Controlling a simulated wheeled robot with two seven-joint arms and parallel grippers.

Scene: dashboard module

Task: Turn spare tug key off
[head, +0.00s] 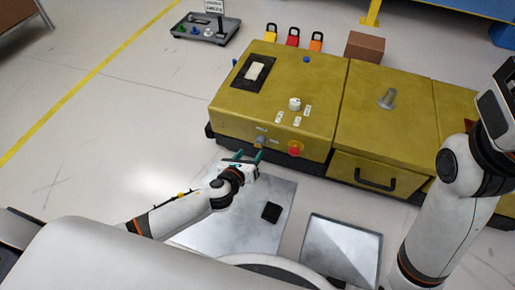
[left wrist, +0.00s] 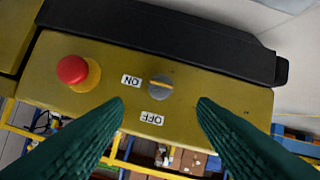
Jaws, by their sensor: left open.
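The yellow tug (head: 315,95) stands in front of me. On its near face is a grey round key switch (head: 261,140), with a red button (head: 294,152) to its right. In the left wrist view the key switch (left wrist: 160,87) lies between an ON label (left wrist: 131,81) and an OFF label (left wrist: 152,118). Its yellow bar lies nearly level and points toward ON. My left gripper (head: 243,157) is open, just short of the key switch. Its green fingers (left wrist: 160,103) lie either side of the switch and appear not to touch it. My right arm (head: 455,190) shows; its fingers are out of view.
A white knob (head: 295,104) and a black-framed panel (head: 254,71) are on the tug's top. Several padlocks (head: 293,38) and a brown box (head: 365,46) stand behind. The floor at left is clear.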

